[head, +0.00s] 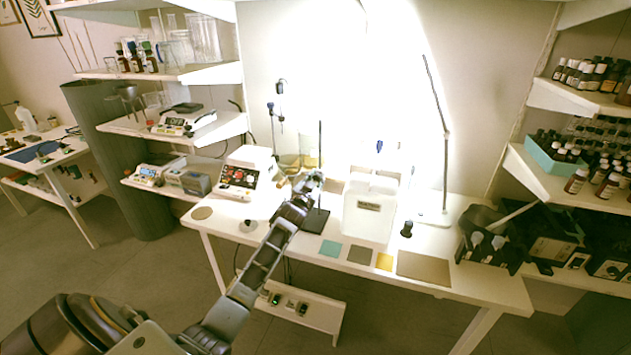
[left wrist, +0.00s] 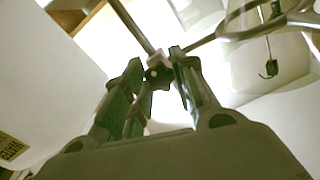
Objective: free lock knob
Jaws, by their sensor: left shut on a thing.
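My left gripper (head: 310,183) reaches over the white table to a ring stand, whose thin dark rod (head: 320,140) rises from a dark base (head: 315,220). In the left wrist view, the fingers of the left gripper (left wrist: 160,78) are closed around a small dark lock knob (left wrist: 158,75) on the clamp. The rod (left wrist: 130,22) and the dark ring (left wrist: 228,30) meet near this clamp. In the head view the knob is hidden by my gripper. My right gripper is not in view.
A white container (head: 369,222) stands close right of the stand, and a white device with a display (head: 243,178) is to its left. Teal (head: 330,248), grey and yellow mats lie along the front edge. A lamp arm (head: 440,120) rises behind.

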